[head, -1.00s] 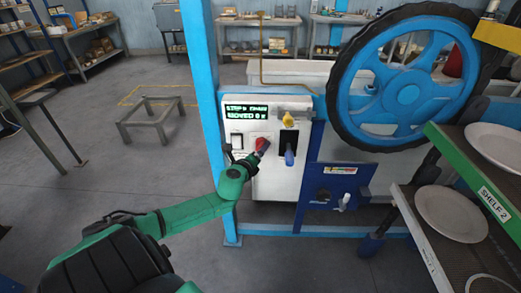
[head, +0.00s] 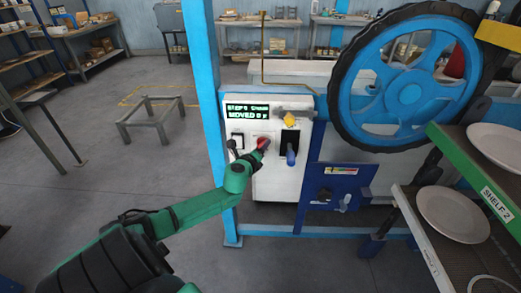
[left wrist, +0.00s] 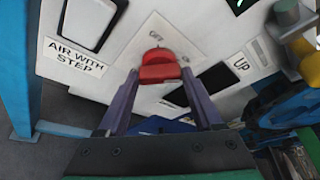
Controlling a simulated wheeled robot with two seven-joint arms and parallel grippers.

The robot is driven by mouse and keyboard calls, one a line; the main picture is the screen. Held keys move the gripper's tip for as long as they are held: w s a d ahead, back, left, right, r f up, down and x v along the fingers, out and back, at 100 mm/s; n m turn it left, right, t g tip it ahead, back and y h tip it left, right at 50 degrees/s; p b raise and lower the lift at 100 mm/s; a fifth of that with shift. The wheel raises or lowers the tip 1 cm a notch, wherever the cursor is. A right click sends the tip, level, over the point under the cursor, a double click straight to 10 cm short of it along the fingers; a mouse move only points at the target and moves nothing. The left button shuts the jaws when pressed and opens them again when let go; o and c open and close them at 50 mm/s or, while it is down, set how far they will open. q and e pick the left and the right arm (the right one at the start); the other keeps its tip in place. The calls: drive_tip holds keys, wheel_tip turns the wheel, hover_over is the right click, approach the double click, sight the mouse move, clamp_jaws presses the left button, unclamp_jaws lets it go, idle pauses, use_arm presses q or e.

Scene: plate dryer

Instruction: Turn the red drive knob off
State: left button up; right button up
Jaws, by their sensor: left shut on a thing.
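The red drive knob (head: 264,143) is on the white control panel (head: 263,182), below the green-lit display (head: 247,112). My left gripper (head: 257,154) reaches it from the lower left. In the left wrist view the red knob (left wrist: 159,67) sits between the tips of my left gripper (left wrist: 160,80), which is shut on it. Its bar lies nearly level across that picture. My right gripper is not in view.
A yellow knob (head: 289,119) and a blue-handled lever (head: 290,154) sit close right of the red knob. A blue post (head: 204,100) stands left of the panel. A large blue wheel (head: 345,96) and a rack with plates (head: 453,212) are at the right.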

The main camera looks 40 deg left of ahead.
use_arm(q)
drive_tip(key=shift+f+n+t+y+b, duration=0.3)
drive_tip(key=shift+n+t+b, duration=0.65)
drive_tip(key=shift+n+b, duration=2.4)
drive_tip(key=shift+f+n+t+y+b, duration=0.15)
drive_tip(key=shift+n+t+y+b, duration=0.6)
drive_tip(key=shift+n+b, duration=2.6)
drive_tip(key=shift+f+n+t+y+b, duration=0.2)
drive_tip(key=shift+n+t+b, duration=1.3)
drive_tip(key=shift+b, duration=3.4)
drive_tip(key=shift+n+g, duration=0.3)
drive_tip(key=shift+n, duration=0.1)
drive_tip(key=o, duration=1.4)
drive_tip(key=shift+c, duration=0.2)
